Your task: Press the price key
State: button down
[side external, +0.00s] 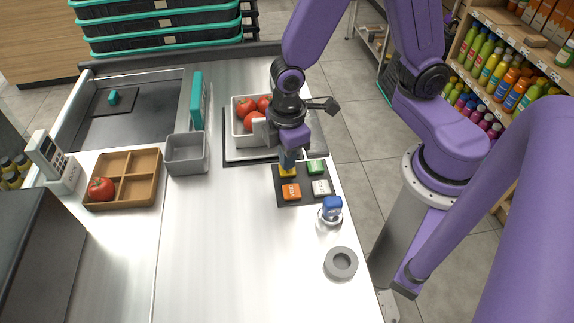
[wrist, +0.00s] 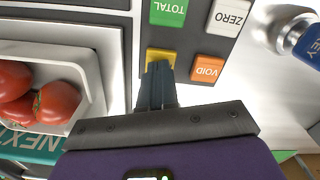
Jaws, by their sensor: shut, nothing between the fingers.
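A dark key pad (side external: 302,203) lies on the counter with a yellow key, a green key, an orange key and a white key. In the wrist view the green key (wrist: 169,12) reads TOTAL, the white key (wrist: 229,17) ZERO and the orange key (wrist: 207,69) VOID. The yellow key (wrist: 158,53) is partly covered by my fingers and shows no readable label; it also shows in the side view (side external: 287,174). My gripper (wrist: 157,72) is shut and empty, pointing down with its fingertips at the yellow key. I cannot tell whether they touch it.
A white tray of tomatoes (side external: 239,139) stands on a scale just left of the gripper. A wooden divided tray (side external: 137,165) and grey bin (side external: 186,153) stand further left.

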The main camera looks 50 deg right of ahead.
jog(key=shift+f, duration=0.4)
jog(key=shift+r, duration=3.5)
jog(key=shift+s, duration=0.1)
jog(key=s+d+r, duration=0.5)
jog(key=s+d, duration=0.3)
jog(key=s, duration=0.3)
jog(key=shift+s+r, duration=0.25)
jog(key=shift+r, duration=0.1)
